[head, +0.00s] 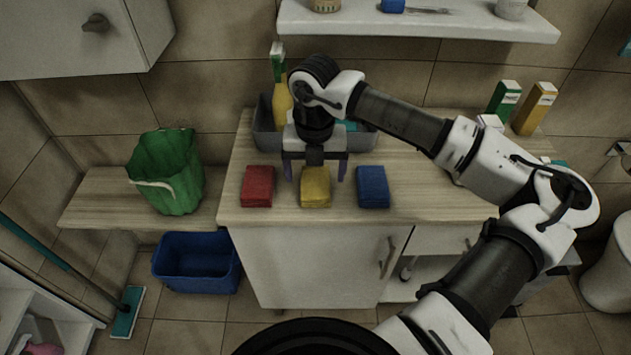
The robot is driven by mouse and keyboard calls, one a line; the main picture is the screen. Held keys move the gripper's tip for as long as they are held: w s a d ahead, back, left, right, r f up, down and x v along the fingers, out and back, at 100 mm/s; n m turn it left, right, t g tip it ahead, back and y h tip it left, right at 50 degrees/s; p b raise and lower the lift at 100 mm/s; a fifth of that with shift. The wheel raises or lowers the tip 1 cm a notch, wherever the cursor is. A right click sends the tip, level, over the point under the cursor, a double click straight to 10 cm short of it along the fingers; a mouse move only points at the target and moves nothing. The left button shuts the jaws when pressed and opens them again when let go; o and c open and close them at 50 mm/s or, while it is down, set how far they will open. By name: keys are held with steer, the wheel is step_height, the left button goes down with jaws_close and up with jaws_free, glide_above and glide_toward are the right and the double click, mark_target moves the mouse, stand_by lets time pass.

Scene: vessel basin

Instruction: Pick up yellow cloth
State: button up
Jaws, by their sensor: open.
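The yellow cloth (315,188) is a folded block lying on the wooden counter (440,200), near its front edge. It sits between a red cloth (257,187) on its left and a blue cloth (372,187) on its right. My gripper (315,172) is open and points down over the yellow cloth. Its two fingers show to the left and right of the cloth's upper part. I cannot tell how high the fingertips are or whether they touch anything. The far edge of the yellow cloth is partly hidden by the gripper.
A grey basin (264,140) with a yellow bottle (282,98) stands behind my gripper. Cartons (535,108) stand at the counter's back right. A shelf (430,22) hangs above.

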mark_target(315, 185)
steer(key=shift+w+f+p, duration=0.1)
steer(key=shift+f+p, duration=0.7)
steer(key=shift+f, duration=1.4)
steer(key=c, duration=1.1)
steer(key=shift+o, duration=0.2)
steer(key=shift+r, duration=0.15)
step_height(315, 185, up, 20)
steer(key=b, duration=0.4)
steer(key=o, duration=0.4)
steer(key=shift+c, duration=1.5)
